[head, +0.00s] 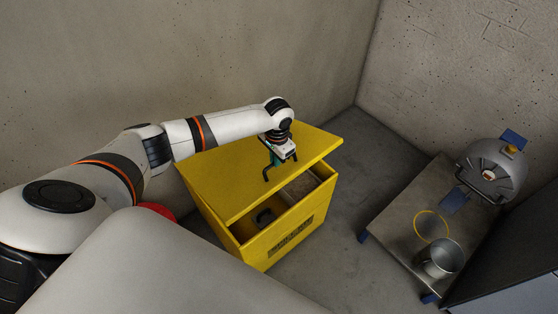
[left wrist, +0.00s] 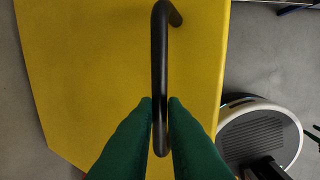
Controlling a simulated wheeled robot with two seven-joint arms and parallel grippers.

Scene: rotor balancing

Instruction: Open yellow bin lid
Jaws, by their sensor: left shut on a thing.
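The yellow bin (head: 298,238) stands on the floor in the middle of the head view. Its flat yellow lid (head: 225,180) is partly open, tilted up with its front edge clear of the rim. Through the gap I see part of the inside, with a dark object (head: 265,216) and a greyish area. The lid's black bar handle (left wrist: 159,40) shows closely in the left wrist view. My left gripper (head: 270,165) is above the lid; its green fingers (left wrist: 160,103) are shut on the handle from both sides. My right gripper is in neither view.
A low metal table (head: 395,222) stands to the right, bearing a grey rounded machine (head: 492,168), a yellow ring (head: 431,226) and a metal pot (head: 441,258). Concrete walls close off the back. Bare floor (head: 350,190) lies between bin and table.

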